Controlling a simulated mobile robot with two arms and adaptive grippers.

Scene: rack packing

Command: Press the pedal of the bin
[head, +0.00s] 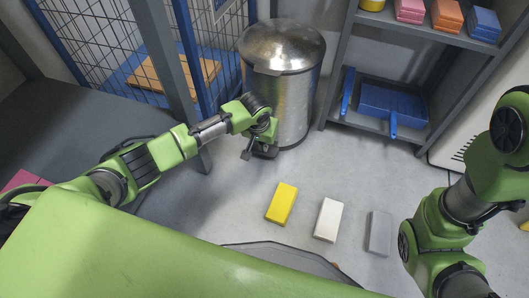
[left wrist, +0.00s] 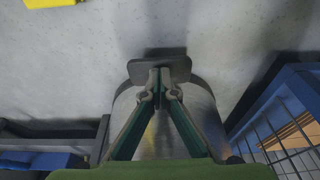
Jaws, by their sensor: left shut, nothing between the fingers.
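The bin (head: 297,95) is a shiny metal cylinder with a domed lid, upright on the floor at the top middle of the head view. Its lid looks closed. The bin's body (left wrist: 190,105) also shows behind the fingers in the left wrist view. The dark pedal (left wrist: 160,65) sticks out from the bin's base, and the fingertips overlap its near edge in that view. My left gripper (head: 257,150) is low in front of the bin, shut and empty. I cannot tell whether its tips touch the pedal. My right arm shows at the right, but its gripper is out of frame.
A blue-framed mesh cage (head: 105,45) stands left of the bin. A grey shelf (head: 440,38) with a blue dustpan (head: 392,103) stands right. Yellow (head: 281,203), white (head: 328,219) and grey (head: 379,233) blocks lie on the floor. Floor between the blocks and shelf is clear.

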